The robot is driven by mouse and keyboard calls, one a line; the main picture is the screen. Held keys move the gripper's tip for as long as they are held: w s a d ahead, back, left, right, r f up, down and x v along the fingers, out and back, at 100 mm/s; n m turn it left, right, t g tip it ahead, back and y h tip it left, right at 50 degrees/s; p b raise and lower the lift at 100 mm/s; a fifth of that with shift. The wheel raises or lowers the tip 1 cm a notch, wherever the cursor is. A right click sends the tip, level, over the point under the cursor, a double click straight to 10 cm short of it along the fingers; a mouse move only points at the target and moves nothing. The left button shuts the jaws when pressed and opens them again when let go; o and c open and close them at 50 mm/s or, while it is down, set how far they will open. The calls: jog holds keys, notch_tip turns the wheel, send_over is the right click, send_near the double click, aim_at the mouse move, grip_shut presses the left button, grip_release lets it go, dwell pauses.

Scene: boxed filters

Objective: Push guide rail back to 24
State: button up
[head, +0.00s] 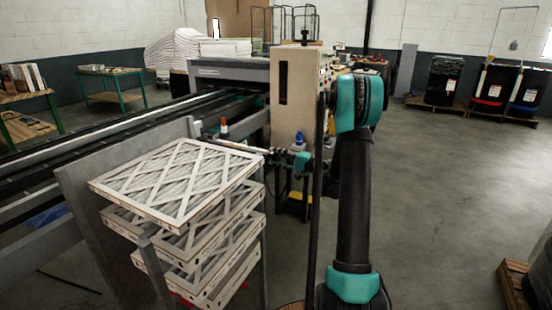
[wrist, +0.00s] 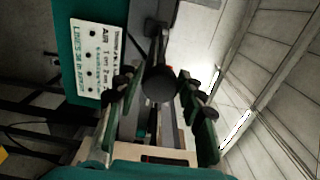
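My gripper (head: 302,165) is beside the tall beige machine housing, partly hidden by my arm in the head view. In the wrist view my gripper (wrist: 158,80) has its two fingers apart, with a round black knob (wrist: 158,88) showing between them. I cannot tell whether either finger touches the knob. A thin metal bar (head: 236,146) runs from near my gripper toward the conveyor; I cannot tell whether it is the guide rail. A white label plate (wrist: 97,62) on a teal panel carries printed lines. No 24 mark is readable.
A stack of several boxed filters (head: 180,180) stands at the left front, held by grey plates. A conveyor (head: 130,125) runs behind it. The beige housing (head: 294,95) stands close to my arm.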

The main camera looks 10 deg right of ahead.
grip_shut()
jog(key=x, duration=0.8)
jog(key=shift+w+a, duration=0.25)
jog(key=shift+a, duration=0.05)
jog(key=shift+o, duration=2.2)
grip_release()
jog(key=v, duration=1.2)
